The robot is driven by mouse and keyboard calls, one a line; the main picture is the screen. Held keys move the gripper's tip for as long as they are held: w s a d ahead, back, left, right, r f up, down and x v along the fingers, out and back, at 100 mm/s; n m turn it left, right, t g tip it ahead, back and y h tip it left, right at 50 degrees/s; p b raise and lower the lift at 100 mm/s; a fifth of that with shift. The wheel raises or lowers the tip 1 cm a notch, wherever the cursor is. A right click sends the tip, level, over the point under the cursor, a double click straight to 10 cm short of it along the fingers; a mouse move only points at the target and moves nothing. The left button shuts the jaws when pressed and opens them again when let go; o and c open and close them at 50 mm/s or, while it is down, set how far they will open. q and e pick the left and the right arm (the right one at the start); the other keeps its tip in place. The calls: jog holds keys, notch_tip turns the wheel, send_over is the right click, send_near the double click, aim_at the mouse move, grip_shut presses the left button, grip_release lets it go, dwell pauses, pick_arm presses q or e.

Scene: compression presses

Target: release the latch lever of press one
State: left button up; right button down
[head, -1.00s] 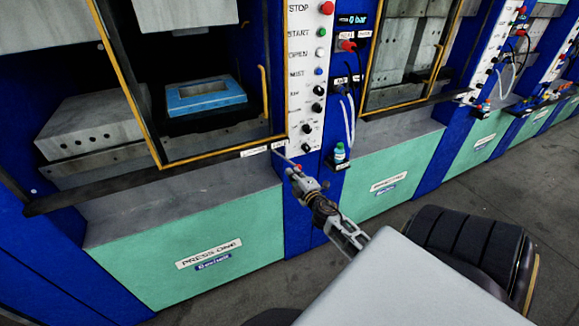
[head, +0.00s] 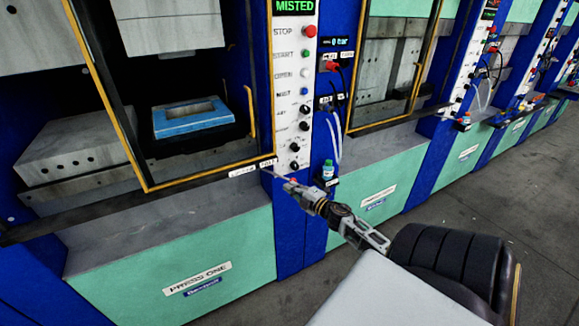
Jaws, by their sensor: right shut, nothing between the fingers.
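Press one (head: 170,270) stands at left with its name plate on the green front. My right arm comes in from the lower right. My left gripper is not in view.
The yellow-edged door frame (head: 195,178) shows a blue tray-like part (head: 190,128) inside. The control panel (head: 293,100) and its "MISTED" display (head: 294,7) stand above the lever. A green-capped bottle (head: 328,170) stands just right of the gripper. More presses line up to the right.

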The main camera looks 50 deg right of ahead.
jog(key=shift+d, duration=0.5)
jog(key=shift+d+r, duration=0.2)
jog(key=shift+d, duration=0.05)
jog(key=shift+a, duration=0.1)
dwell(0.3)
